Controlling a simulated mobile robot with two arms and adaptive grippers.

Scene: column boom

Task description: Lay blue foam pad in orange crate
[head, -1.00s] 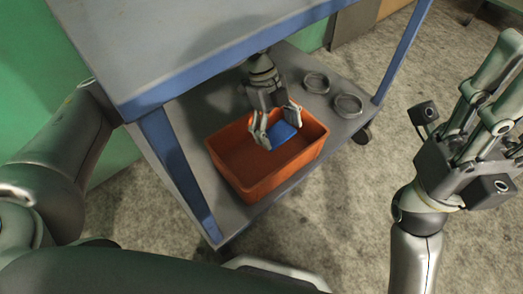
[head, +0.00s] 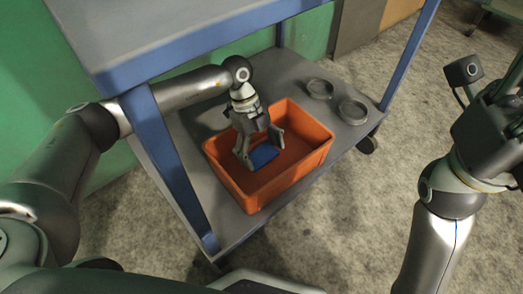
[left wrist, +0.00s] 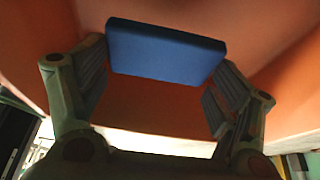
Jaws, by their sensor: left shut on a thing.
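The blue foam pad (head: 262,157) is a small flat block, held within the outline of the orange crate (head: 296,176). My left gripper (head: 260,149) reaches down over the crate and is shut on the pad. In the left wrist view the pad (left wrist: 165,52) spans between the two fingers, with the crate's orange inside (left wrist: 160,108) behind it. I cannot tell whether the pad touches the crate floor. My right gripper (head: 505,105) is at the right edge, away from the crate, its fingers cut off by the frame.
The crate stands on the grey lower shelf (head: 185,128) of a cart. Two round metal dishes (head: 320,89) (head: 353,111) sit right of the crate. The upper shelf (head: 160,30) and blue posts (head: 170,150) frame my left arm's way in.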

